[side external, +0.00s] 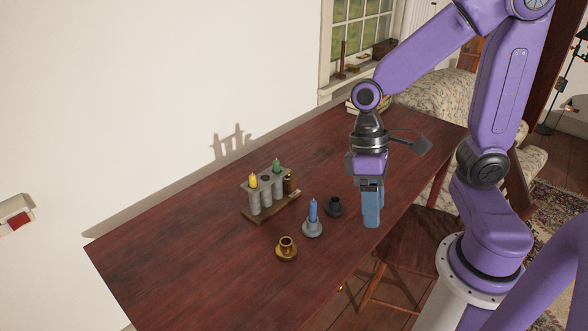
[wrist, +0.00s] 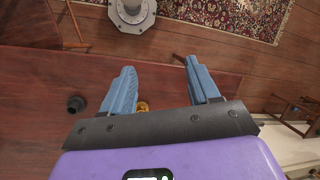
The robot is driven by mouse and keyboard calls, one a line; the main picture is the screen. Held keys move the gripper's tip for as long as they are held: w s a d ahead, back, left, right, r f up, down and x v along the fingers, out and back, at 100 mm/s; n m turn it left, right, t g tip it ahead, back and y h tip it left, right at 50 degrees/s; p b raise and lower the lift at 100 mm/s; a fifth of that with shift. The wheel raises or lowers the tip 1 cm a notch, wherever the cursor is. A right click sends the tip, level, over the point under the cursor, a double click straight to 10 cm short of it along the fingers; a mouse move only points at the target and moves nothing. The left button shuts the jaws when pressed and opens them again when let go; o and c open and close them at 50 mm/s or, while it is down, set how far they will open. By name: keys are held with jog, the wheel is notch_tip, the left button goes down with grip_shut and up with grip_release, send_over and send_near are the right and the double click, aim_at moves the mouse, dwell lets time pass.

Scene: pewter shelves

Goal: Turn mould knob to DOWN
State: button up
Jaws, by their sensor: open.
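The grey candle mould (side external: 267,197) stands on a wooden base on the table in the side view. A yellow candle (side external: 253,180) and a green candle (side external: 277,165) rise from its tubes. A small pale piece (side external: 297,193) at the right end of the base may be the knob; its setting is too small to read. My gripper (side external: 371,224) points down, empty, well to the right of the mould and above the table's front side. In the wrist view its blue fingers (wrist: 160,66) are spread apart. The mould does not show there.
A blue candle (side external: 313,210) stands in a grey holder (side external: 312,229). A brass holder (side external: 286,249) and a dark holder (side external: 334,206) are nearby, between the mould and the front edge. The dark holder also shows in the wrist view (wrist: 76,103). The table's left part is clear.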

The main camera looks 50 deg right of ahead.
jog(key=w+d+f+m+t+y, duration=0.1)
jog(key=w+d+f+m+y, duration=0.25)
jog(key=w+m, duration=0.55)
jog(key=w+d+f+m+t+y, duration=0.1)
jog(key=w+d+f+m+y, duration=0.1)
jog(key=w+d+m+y, duration=0.45)
jog(key=w+d+f+m+t+h, duration=0.1)
jog(key=w+d+f+m+t, duration=0.3)
jog(key=d, duration=0.3)
jog(key=w+d+f+m+t, duration=0.1)
jog(key=w+d+m+t, duration=0.15)
jog(key=d+m, duration=0.4)
jog(key=w+d+f+m+t+h, duration=0.1)
jog(key=w+d+f+m+t, duration=0.25)
jog(key=d+m, duration=0.3)
jog(key=shift+n+t, duration=0.4)
jog(key=shift+n, duration=0.15)
jog(key=x, duration=1.6)
jog(key=shift+w+a+r, duration=0.15)
jog(key=shift+a, duration=0.25)
jog(key=c, duration=1)
jog(key=shift+c, duration=0.2)
